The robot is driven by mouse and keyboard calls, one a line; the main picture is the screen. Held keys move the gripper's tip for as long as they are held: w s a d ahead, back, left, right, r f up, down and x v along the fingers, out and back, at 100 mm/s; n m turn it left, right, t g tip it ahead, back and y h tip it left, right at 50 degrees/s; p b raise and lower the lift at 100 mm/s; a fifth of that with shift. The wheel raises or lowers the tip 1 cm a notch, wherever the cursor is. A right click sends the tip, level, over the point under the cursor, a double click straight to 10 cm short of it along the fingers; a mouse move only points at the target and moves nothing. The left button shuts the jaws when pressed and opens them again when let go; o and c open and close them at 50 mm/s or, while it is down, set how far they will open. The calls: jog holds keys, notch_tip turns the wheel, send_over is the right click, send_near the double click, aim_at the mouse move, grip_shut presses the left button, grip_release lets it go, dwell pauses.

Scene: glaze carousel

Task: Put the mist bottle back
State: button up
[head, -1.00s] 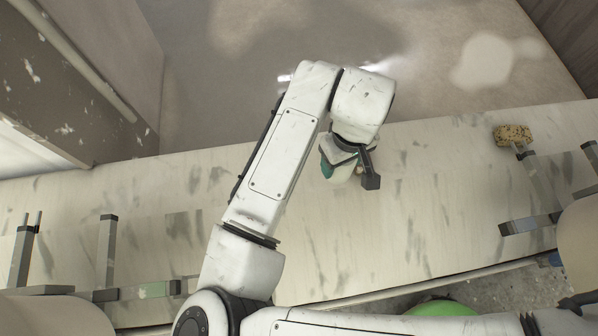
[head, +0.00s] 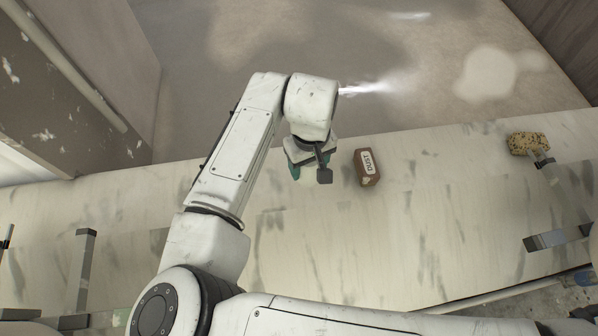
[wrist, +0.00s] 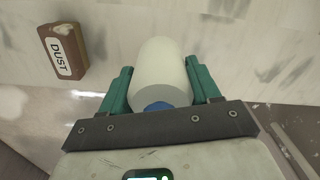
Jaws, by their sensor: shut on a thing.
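My gripper (head: 308,165) is over the pale streaked shelf in the head view, its jaws mostly hidden by my wrist. In the wrist view its green fingers (wrist: 160,72) are shut on the mist bottle (wrist: 160,62), a white cylinder with a blue part close to the palm. One finger lies on each side of it. The bottle's far end points away from the palm, toward the pale surface. I cannot tell whether it touches that surface. The bottle is hidden by my gripper in the head view.
A brown block labelled DUST (head: 367,167) stands just right of my gripper; it also shows in the wrist view (wrist: 63,52). A speckled sponge (head: 528,143) lies at the far right, by grey metal posts (head: 558,238). More posts (head: 82,270) stand at left.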

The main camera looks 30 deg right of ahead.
jog(key=w+f, duration=0.1)
jog(key=f, duration=0.1)
jog(key=w+f+b, duration=0.1)
jog(key=w, duration=0.1)
jog(key=shift+a+f, duration=0.4)
notch_tip(320, 180, down, 3)
jog(key=shift+b, duration=1.15)
jog(key=shift+r, duration=0.1)
jog(key=o, duration=1.2)
jog(key=shift+o, duration=0.2)
notch_tip(320, 180, up, 12)
jog(key=p, duration=0.5)
